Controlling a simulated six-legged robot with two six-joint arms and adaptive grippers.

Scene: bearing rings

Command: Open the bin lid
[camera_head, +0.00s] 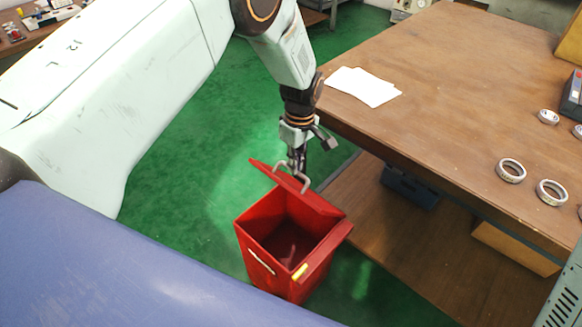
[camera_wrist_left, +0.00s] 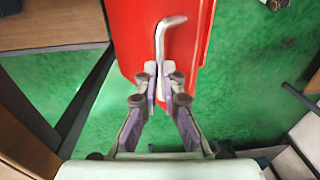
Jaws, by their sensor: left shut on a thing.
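A red bin (camera_head: 290,245) stands on the green floor, left of the wooden table. Its red lid (camera_head: 312,197) is raised on the far side and tilted, so the dark, empty-looking inside shows. A grey bar handle (camera_head: 292,175) is fixed to the lid. My left gripper (camera_head: 297,163) reaches down from above and is shut on the handle. In the left wrist view my left gripper (camera_wrist_left: 157,85) pinches the handle (camera_wrist_left: 160,45) near the edge of the red lid (camera_wrist_left: 190,40). My right gripper is not in view.
A wooden table (camera_head: 440,90) fills the right, with white papers (camera_head: 362,86) and several metal rings (camera_head: 511,170) on it. A low wooden shelf (camera_head: 400,225) with a dark blue crate (camera_head: 410,187) is beneath. Green floor (camera_head: 190,180) is clear left of the bin.

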